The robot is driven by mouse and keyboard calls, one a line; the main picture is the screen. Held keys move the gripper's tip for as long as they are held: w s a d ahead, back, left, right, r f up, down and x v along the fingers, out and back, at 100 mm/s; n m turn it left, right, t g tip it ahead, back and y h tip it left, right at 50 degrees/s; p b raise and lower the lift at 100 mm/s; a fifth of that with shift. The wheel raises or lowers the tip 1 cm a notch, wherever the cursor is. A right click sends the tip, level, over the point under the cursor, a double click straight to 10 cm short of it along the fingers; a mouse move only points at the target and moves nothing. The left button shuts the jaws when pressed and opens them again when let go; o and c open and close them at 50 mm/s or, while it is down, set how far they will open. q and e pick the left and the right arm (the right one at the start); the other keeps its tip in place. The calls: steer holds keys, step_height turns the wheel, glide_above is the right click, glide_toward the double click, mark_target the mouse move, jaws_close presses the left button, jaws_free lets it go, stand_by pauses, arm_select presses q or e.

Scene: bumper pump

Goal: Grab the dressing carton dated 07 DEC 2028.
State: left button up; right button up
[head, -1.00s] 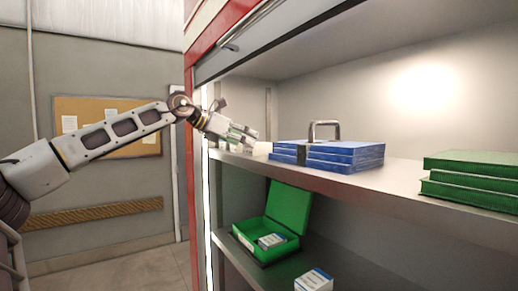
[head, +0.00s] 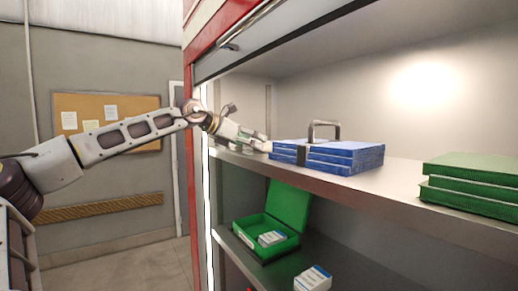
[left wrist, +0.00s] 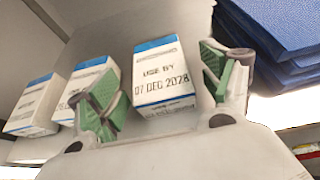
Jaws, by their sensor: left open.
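The carton printed "USE BY 07 DEC 2028" (left wrist: 163,85) is white with a blue top edge. It stands on the upper shelf in the left wrist view. My left gripper (left wrist: 158,98) is open, with one green-padded finger on each side of this carton in the picture; I cannot tell whether they touch it. Two similar cartons, a nearer one (left wrist: 84,88) and a farther one (left wrist: 32,108), stand to the left. In the head view my left gripper (head: 258,143) is at the shelf's left end and hides the cartons. My right gripper is not in view.
Blue boxes (head: 345,157) lie stacked just right of the gripper, also in the left wrist view (left wrist: 280,30). Green boxes (head: 470,182) lie farther right. The lower shelf holds an open green case (head: 288,203) and a white-blue carton (head: 313,279).

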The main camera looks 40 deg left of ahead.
arm_select(q)
steer(key=c, duration=1.1)
steer(key=shift+r, duration=0.15)
